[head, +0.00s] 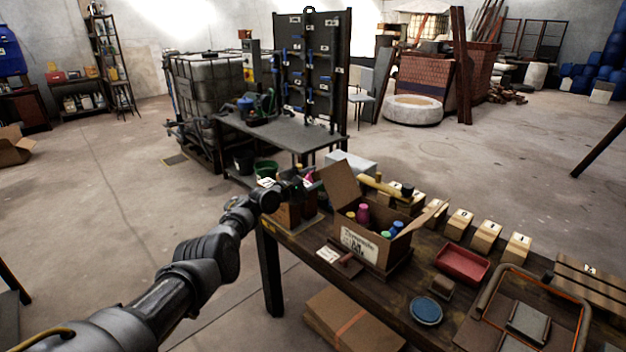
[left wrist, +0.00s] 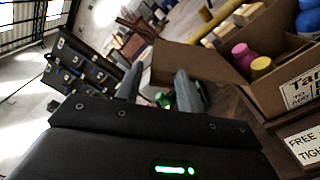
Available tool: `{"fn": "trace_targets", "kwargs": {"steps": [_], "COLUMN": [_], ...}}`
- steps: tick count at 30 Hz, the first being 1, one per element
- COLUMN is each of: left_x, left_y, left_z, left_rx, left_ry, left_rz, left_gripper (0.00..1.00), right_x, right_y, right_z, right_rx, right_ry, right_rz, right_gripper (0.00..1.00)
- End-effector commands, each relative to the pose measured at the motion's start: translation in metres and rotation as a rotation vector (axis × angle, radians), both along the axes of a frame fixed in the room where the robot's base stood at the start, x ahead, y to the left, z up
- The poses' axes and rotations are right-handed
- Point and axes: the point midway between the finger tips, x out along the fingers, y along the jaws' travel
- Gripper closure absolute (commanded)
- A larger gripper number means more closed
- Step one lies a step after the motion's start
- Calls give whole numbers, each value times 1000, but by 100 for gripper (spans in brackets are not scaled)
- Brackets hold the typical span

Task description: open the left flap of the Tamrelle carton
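The Tamrelle carton (head: 376,246) stands open on the bench, its label facing me, with pink, blue and green bottles inside. Its left flap (head: 340,187) stands up, leaning outward to the left. Its right flap (head: 428,216) slopes outward. The carton (left wrist: 278,88) fills the upper right of the left wrist view, with the left flap (left wrist: 190,62) reaching left beyond my fingers. My left gripper (head: 304,187) is just left of the flap. In the left wrist view its fingers (left wrist: 158,88) are apart, with no flap visibly gripped; contact cannot be told. My right gripper is out of view.
A smaller brown box (head: 288,215) sits behind my left gripper. A yellow-handled tool (head: 385,186) lies behind the carton. A row of small numbered blocks (head: 487,236), a red tray (head: 462,265) and a blue dish (head: 426,310) are to the right. A white card (head: 328,254) lies in front.

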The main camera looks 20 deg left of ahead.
Motion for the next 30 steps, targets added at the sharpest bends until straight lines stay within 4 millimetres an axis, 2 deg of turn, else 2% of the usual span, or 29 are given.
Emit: {"fn": "trace_targets", "kwargs": {"steps": [2,10,14,20,30], "left_x": [0,0,-4,-26,-76], "left_y": [-1,-2,-1,9,31], "left_z": [0,-1,1,5,0], "left_rx": [0,-1,-1,2,2], "left_ry": [0,1,1,2,1], "left_rz": [-1,-4,-4,-2,-1], "left_gripper": [51,51,51,51,51], "right_x": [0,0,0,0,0], "right_y": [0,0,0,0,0], "right_z": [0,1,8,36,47], "right_rx": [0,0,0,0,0], "right_ry": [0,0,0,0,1], "right_rz": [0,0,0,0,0], "right_gripper": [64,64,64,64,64]}}
